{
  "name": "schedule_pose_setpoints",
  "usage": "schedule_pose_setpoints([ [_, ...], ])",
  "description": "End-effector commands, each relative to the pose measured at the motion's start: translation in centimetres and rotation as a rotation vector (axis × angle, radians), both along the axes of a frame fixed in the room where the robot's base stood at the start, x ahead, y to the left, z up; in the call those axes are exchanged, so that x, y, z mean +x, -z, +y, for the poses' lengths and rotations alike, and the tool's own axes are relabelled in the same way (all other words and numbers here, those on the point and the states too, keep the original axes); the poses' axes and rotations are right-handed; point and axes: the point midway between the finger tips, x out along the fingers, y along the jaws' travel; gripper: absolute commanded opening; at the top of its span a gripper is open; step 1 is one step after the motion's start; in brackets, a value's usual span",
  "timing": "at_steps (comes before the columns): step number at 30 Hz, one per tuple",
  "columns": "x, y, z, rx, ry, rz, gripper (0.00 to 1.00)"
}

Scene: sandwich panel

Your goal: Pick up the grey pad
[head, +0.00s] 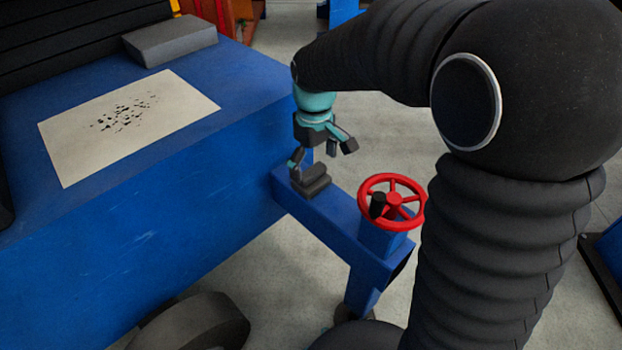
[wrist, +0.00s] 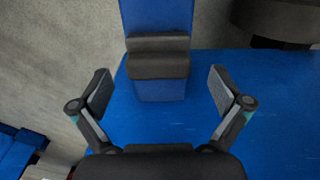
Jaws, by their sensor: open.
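A flat light-grey block (head: 170,40), which looks like the grey pad, lies on the blue bench top near its back edge, beyond a cream sheet. My gripper (head: 322,155) is well to its right, past the bench side, pointing down above a narrow blue beam. Its two fingers are spread apart with nothing between them, as the wrist view (wrist: 160,88) also shows. Below it a dark grey stepped block (head: 311,181) sits on the beam. In the wrist view this stepped block (wrist: 158,57) lies centred ahead of the fingertips. The light-grey block is not visible there.
The cream sheet (head: 130,120) with black specks lies on the blue bench (head: 250,90). A red handwheel (head: 394,202) stands on the beam's near end, right of my gripper. A dark rounded object (head: 195,325) is on the floor. Bare concrete floor surrounds the beam.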

Motion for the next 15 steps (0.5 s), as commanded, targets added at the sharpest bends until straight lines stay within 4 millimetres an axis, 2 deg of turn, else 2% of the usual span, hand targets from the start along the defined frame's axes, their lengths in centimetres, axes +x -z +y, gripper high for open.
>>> schedule_pose_setpoints([
  [9,0.8,4.0,0.5,-0.001,0.002,0.003,1.00],
  [15,0.9,5.1,0.5,0.000,0.002,0.000,1.00],
])
